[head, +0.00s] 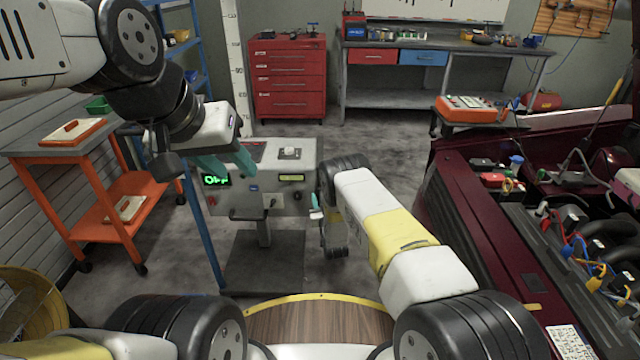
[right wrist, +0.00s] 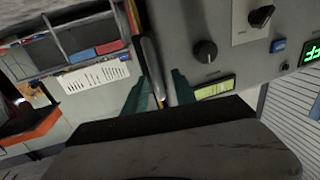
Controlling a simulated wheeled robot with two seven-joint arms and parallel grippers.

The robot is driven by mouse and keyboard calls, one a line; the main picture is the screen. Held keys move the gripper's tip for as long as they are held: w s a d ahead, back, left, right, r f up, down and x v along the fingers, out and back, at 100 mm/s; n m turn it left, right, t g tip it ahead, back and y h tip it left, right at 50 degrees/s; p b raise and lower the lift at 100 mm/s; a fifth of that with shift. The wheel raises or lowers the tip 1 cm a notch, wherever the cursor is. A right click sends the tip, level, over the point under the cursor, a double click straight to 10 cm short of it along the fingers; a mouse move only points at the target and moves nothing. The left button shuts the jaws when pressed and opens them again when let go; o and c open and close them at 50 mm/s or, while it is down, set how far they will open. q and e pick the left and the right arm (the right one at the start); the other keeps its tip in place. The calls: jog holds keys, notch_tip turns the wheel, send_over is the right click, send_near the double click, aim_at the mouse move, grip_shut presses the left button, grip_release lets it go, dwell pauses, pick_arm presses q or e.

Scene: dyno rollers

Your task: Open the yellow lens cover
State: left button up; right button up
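The grey console (head: 262,190) stands in the middle of the head view. A small yellow-green panel in a dark frame (head: 291,177) is on its front at right, and it also shows in the right wrist view (right wrist: 215,88). I cannot tell whether this panel is the yellow lens cover. My left gripper (head: 226,162) is open and empty in front of the console's left part. My right gripper (head: 317,207) is at the console's right edge. In the right wrist view its teal fingers (right wrist: 158,93) are apart, with a slim pale bar between or behind them; contact is unclear.
An orange cart (head: 120,215) stands at left, with a blue ladder-like rack beside it. A dark red car with its engine bay open (head: 475,235) fills the right. A red tool chest (head: 290,80) and a workbench (head: 400,45) stand behind. The floor between is clear.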

jog(key=shift+w+a, duration=0.15)
jog(key=shift+w, duration=0.7)
grip_shut()
jog(key=shift+a, duration=0.1)
